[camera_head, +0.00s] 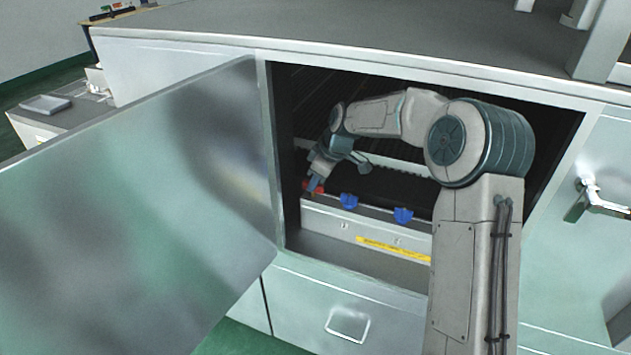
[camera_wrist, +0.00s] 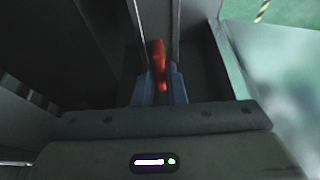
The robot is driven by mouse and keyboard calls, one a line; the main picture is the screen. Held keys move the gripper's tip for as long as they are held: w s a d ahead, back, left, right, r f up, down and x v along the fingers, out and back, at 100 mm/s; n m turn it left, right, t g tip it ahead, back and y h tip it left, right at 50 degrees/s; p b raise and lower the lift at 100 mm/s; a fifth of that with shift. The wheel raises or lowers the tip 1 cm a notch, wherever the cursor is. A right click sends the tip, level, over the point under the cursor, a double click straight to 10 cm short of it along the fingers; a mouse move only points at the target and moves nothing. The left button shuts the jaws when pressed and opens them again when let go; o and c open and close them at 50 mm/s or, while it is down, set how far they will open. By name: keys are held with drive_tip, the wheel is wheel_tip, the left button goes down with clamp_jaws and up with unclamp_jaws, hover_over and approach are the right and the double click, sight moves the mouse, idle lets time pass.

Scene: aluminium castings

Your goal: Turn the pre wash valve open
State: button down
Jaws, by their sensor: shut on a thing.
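A red valve handle (camera_wrist: 157,62) shows in the wrist view between the two fingers of my gripper (camera_wrist: 160,86), which is shut on it. In the head view my gripper (camera_head: 312,186) is inside the open cabinet, at the left end of a row of valves, with a bit of the red handle (camera_head: 319,188) showing beside it. Two blue valve handles (camera_head: 349,201) and (camera_head: 403,215) stand to the right on the same grey box (camera_head: 330,220). Which handle is the pre wash valve cannot be read from the labels.
The cabinet door (camera_head: 140,205) stands wide open to the left. The cabinet's frame (camera_head: 272,150) surrounds the opening close to my arm. A yellow label strip (camera_head: 392,249) runs along the box front. A closed drawer (camera_head: 347,324) lies below.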

idle(0.5)
drive_tip(key=c, duration=1.5)
unclamp_jaws()
drive_tip(key=shift+d+r, duration=0.2)
drive_tip(key=shift+r, duration=0.2)
drive_tip(key=s+d+r+b, duration=0.1)
drive_tip(key=d, duration=0.3)
drive_tip(key=s+d+r+b, duration=0.1)
drive_tip(key=s+d, duration=0.1)
drive_tip(key=d, duration=0.2)
drive_tip(key=s+d+r+b, duration=0.1)
drive_tip(key=d, duration=0.3)
drive_tip(key=shift+s+d+r, duration=0.3)
drive_tip(key=shift+d+r, duration=0.1)
